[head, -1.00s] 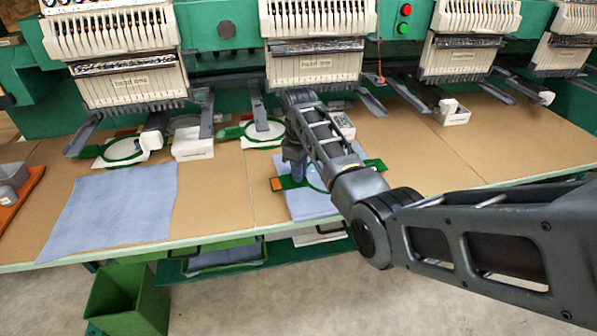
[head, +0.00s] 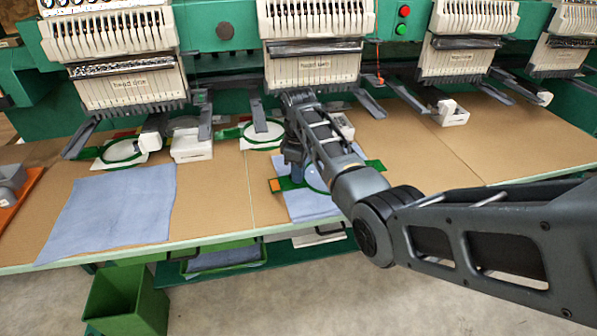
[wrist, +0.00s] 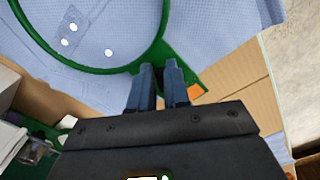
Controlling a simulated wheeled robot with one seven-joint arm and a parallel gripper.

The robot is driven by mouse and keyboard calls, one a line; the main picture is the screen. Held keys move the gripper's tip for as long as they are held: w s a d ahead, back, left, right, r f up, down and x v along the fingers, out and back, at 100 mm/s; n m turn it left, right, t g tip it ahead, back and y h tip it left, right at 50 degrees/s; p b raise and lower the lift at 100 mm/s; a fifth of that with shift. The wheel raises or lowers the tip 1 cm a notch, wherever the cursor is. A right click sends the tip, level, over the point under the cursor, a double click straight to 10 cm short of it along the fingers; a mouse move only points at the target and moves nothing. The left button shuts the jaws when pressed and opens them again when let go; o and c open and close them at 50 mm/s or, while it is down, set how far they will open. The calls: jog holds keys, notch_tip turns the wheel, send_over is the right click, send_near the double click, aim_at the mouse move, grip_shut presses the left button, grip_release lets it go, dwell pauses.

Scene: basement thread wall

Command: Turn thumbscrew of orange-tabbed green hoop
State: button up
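The green hoop with an orange tab (head: 276,185) lies on light-blue cloth near the table's front edge in the head view. In the wrist view its green ring (wrist: 97,70) curves across the top left around blue cloth with several white dots. The orange tab (wrist: 196,91) shows just right of my fingers. My gripper (wrist: 158,70) points down at the hoop's edge beside the tab, with a narrow gap between its two fingers. The thumbscrew is hidden by the fingers, so I cannot tell whether they grip it. My arm covers part of the hoop in the head view.
Embroidery heads stand along the back of the table. Two other green hoops (head: 122,152) (head: 262,134) sit under them. A blue cloth (head: 110,212) lies at left, and a green bin (head: 125,300) stands below. The tabletop to the right is largely clear.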

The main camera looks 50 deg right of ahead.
jog(key=o, duration=0.4)
jog(key=shift+c, duration=0.2)
jog(key=shift+r+b, duration=0.5)
jog(key=shift+r, duration=3.4)
